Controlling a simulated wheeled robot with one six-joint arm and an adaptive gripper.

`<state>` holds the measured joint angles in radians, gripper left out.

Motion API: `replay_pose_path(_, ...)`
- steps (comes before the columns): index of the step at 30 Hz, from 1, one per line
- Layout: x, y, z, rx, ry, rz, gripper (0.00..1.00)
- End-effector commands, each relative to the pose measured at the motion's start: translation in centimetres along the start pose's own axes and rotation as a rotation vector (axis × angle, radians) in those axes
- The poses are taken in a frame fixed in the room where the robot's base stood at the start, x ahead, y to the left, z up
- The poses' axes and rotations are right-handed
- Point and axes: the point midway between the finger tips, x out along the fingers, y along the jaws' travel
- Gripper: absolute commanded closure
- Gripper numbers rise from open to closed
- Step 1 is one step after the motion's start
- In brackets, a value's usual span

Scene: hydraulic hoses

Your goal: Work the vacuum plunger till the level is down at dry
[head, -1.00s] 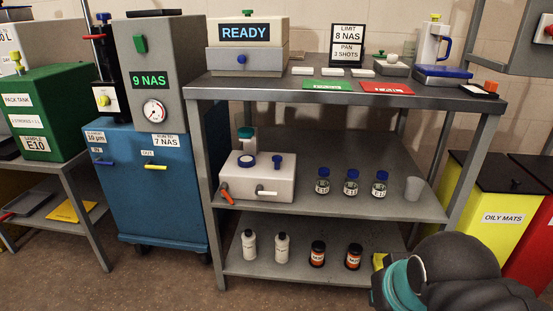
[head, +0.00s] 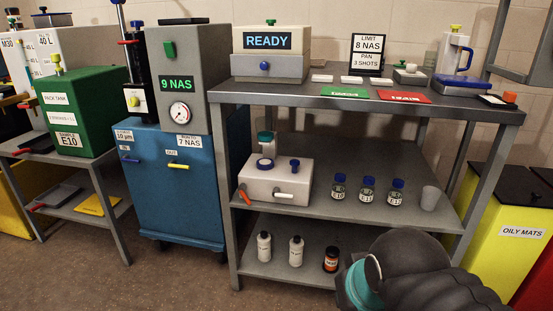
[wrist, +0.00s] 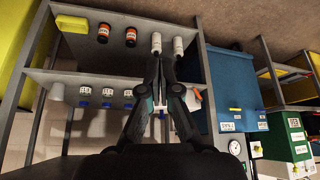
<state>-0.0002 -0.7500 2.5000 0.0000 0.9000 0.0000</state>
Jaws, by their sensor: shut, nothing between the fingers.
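A white box (head: 275,182) stands on the middle shelf of the grey rack. On top it has a blue round cap (head: 265,164) and a blue knob on a short stem (head: 295,164); I cannot tell for certain which part is the vacuum plunger. An orange lever (head: 245,197) and a white lever (head: 283,195) are on its front. No level mark is readable. My gripper (wrist: 158,58) shows in the upside-down wrist view, shut and empty, in front of the shelves and apart from the box. The fingers hide most of the box there. The head view shows only my arm.
Several blue-capped jars (head: 368,189) and a grey cup (head: 429,198) stand right of the box. A green-lidded jar (head: 265,143) is behind it. The blue cart (head: 178,200) stands left of the rack. Floor is clear in front.

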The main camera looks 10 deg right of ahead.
Motion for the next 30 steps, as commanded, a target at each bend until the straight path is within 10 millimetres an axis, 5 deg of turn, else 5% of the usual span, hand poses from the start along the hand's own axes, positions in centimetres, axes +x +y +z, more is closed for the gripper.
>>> replay_pose_path(7, -0.1, 0.0, -0.4, 0.002, 0.002, 0.002, 1.00)
replay_pose_path(11, -0.3, 0.2, -3.0, 0.013, 0.010, 0.014, 1.00)
replay_pose_path(20, 0.1, 0.7, -16.6, 0.078, 0.072, 0.080, 1.00)
replay_pose_path(30, 4.6, 0.0, -32.3, 0.162, 0.169, 0.145, 1.00)
